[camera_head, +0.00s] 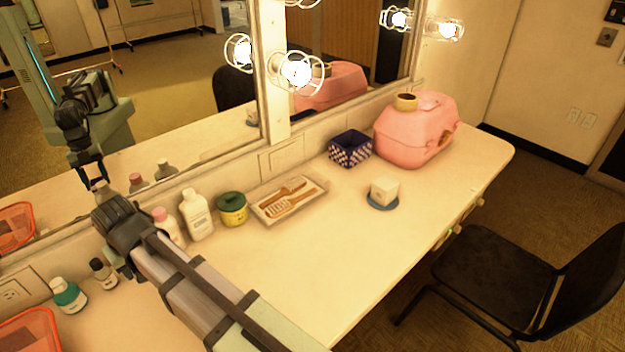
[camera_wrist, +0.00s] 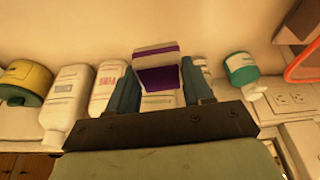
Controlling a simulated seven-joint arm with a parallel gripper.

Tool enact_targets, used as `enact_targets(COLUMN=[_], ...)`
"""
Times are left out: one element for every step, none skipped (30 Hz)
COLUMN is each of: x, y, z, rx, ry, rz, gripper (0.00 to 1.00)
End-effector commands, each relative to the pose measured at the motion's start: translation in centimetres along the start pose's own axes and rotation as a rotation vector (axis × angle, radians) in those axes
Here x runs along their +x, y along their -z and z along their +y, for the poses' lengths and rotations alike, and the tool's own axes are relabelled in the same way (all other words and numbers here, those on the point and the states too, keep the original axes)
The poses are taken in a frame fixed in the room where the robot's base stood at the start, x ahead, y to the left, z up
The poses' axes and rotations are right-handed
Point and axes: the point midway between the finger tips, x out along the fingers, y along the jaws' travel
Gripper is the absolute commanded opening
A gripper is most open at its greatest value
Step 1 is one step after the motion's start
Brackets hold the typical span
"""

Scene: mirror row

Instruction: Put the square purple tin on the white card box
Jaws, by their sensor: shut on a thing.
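The square purple tin (camera_wrist: 158,78), purple with pale bands, is between the two fingers of my gripper (camera_wrist: 158,88) in the wrist view. The gripper is shut on it. In the head view my gripper (camera_head: 118,225) is at the left, above the counter by the bottles, and its body hides the tin. The white card box (camera_head: 384,189) is a small pale cube standing on a round blue coaster (camera_head: 381,204), right of the middle of the counter. My gripper is well to the left of it.
White bottles (camera_head: 197,215), a green-lidded yellow jar (camera_head: 232,209) and a tray with brushes (camera_head: 289,198) line the mirror side. A checkered basket (camera_head: 350,149) and pink case (camera_head: 412,134) stand beyond. An orange basket (camera_head: 28,330) is front left. The counter's middle is clear.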

Motion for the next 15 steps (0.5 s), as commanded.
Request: enact_targets(x=[0.0,0.0,-0.1,-0.1,-0.1,-0.2,-0.2,-0.3,-0.4,-0.5,-0.5,-0.6,-0.7,-0.8,-1.0], y=[0.1,0.2,0.2,0.3,0.3,0.3,0.3,0.2,0.2,0.1,0.1,0.0,-0.1,-0.2,-0.3], z=[1.7,2.7,4.0,5.0,6.0,7.3,8.4,9.3,10.7,11.6,12.7,13.9,14.9,15.9,17.2], rx=[0.023,0.036,0.055,0.068,0.082,0.099,0.113,0.126,0.144,0.157,0.171,0.189,0.203,0.215,0.234], ry=[-0.007,-0.011,-0.017,-0.021,-0.025,-0.031,-0.035,-0.039,-0.045,-0.049,-0.053,-0.058,-0.063,-0.067,-0.072], rz=[0.000,0.000,0.000,0.000,0.000,0.000,0.000,0.000,0.000,0.000,0.000,0.000,0.000,0.000,0.000], gripper=[0.20,0.20,0.20,0.20,0.20,0.20,0.20,0.20,0.20,0.20,0.20,0.20,0.20,0.20,0.20])
